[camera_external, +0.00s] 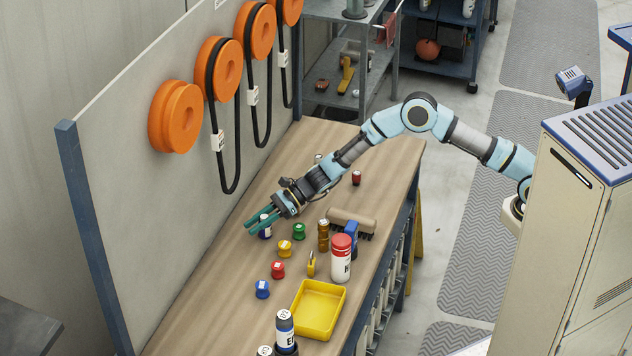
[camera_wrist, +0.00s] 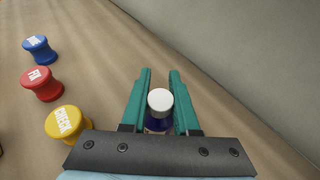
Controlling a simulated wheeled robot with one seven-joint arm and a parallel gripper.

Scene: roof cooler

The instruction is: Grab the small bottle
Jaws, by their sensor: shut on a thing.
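The small bottle (camera_wrist: 158,122) has a white cap and a dark blue body with a label. In the wrist view it stands between the two teal fingers of my gripper (camera_wrist: 160,98), which are shut on it. In the external view my gripper (camera_external: 262,221) reaches down to the wooden bench near the panel, and the dark blue bottle (camera_external: 265,232) shows partly behind the fingers. It looks upright. Whether its base touches the bench I cannot tell.
Spools stand close by: yellow (camera_external: 285,249), red (camera_external: 278,270), blue (camera_external: 262,289) and green (camera_external: 299,231). A brown bottle (camera_external: 323,236), a red and white bottle (camera_external: 341,258) and a yellow tray (camera_external: 333,298) are nearer the front edge. The panel (camera_external: 120,140) bounds the bench's left.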

